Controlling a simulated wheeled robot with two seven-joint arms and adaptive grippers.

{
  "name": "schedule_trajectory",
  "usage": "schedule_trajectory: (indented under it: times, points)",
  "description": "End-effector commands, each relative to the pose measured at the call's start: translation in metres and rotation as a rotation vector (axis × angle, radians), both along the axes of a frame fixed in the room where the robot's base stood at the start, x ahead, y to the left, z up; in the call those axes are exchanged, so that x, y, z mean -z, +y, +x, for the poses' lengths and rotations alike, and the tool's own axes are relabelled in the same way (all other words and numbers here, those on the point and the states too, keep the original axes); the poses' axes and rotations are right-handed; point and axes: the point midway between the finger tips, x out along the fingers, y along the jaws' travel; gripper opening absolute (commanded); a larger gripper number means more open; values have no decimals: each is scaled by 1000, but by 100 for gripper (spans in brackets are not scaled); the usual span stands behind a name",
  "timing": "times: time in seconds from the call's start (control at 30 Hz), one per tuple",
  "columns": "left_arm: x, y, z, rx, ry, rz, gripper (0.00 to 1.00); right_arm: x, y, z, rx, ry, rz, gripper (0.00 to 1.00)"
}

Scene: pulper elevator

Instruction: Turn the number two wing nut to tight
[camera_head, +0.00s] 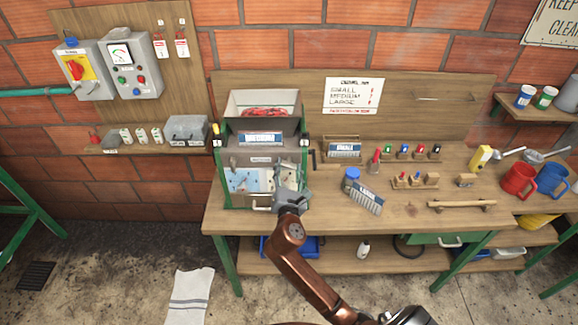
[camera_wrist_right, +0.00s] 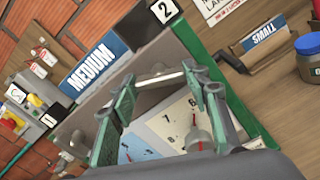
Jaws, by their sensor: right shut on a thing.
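The machine with the MEDIUM plate (camera_head: 262,139) stands on the bench. A label with the number 2 (camera_wrist_right: 165,11) is at its upper right corner. My right gripper (camera_head: 280,178) is at the right half of the machine's front. In the right wrist view the fingers of my right gripper (camera_wrist_right: 158,82) stand apart with a pale metal piece (camera_wrist_right: 160,79) between their tips. This piece appears to be the number two wing nut, below the 2 label; its shape is partly hidden and its tightness cannot be told. My left gripper is not in view.
A numbered dial panel (camera_wrist_right: 172,122) with a red pointer lies behind the fingers. A hopper (camera_head: 265,108) with red contents tops the machine. To the right are a blue-lidded jar (camera_head: 351,180), a LARGE block (camera_head: 365,197) and a SMALL block (camera_head: 343,150).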

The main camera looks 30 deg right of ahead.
Motion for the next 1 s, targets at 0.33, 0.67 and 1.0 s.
schedule_trajectory:
  times: [0.33, 0.67, 1.0]
  points:
    - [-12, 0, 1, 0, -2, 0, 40, 0, 0, 0, 2, -173, 284, 19]
    - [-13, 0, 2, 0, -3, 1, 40, 1, 0, 0, 4, -337, 551, 19]
    - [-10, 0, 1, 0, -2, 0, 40, 1, 0, 0, 4, -489, 798, 19]
